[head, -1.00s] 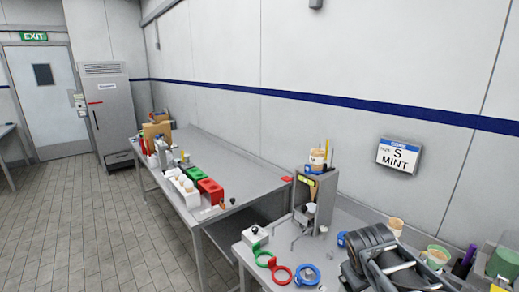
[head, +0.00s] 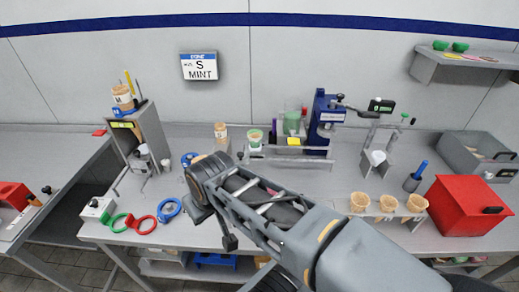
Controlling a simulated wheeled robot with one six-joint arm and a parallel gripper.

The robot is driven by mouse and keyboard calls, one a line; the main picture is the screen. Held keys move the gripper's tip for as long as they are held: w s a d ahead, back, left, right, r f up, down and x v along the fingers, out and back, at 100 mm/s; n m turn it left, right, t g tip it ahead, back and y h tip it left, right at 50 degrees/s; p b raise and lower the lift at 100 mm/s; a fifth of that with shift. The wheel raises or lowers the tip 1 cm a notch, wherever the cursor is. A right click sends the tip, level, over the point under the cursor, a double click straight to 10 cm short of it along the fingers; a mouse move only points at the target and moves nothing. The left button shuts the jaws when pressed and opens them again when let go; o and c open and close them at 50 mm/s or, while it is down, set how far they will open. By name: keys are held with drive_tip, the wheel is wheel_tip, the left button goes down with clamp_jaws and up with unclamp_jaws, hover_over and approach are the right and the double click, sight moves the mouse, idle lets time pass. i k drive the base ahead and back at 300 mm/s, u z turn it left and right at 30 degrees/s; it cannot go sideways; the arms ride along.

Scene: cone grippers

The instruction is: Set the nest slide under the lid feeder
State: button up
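A grey rail fixture (head: 290,162) stands at the back middle of the bench in the head view. A blue press (head: 325,120) with a black lever stands at the rail's right end. My arm reaches in from the lower right, its dark end (head: 208,172) left of the rail; finger opening is not discernible.
A grey dispenser (head: 152,132) and green, red and blue rings (head: 169,210) are at left. Cones (head: 387,202) in a holder and a red box (head: 467,205) are at right. A wall sign (head: 199,66) reads S MINT. Bench in front of the rail is partly clear.

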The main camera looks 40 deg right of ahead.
sight(242, 158)
drive_tip(key=z, duration=0.75)
drive_tip(key=k, duration=0.4)
drive_tip(key=z, duration=0.25)
drive_tip(key=i, duration=0.5)
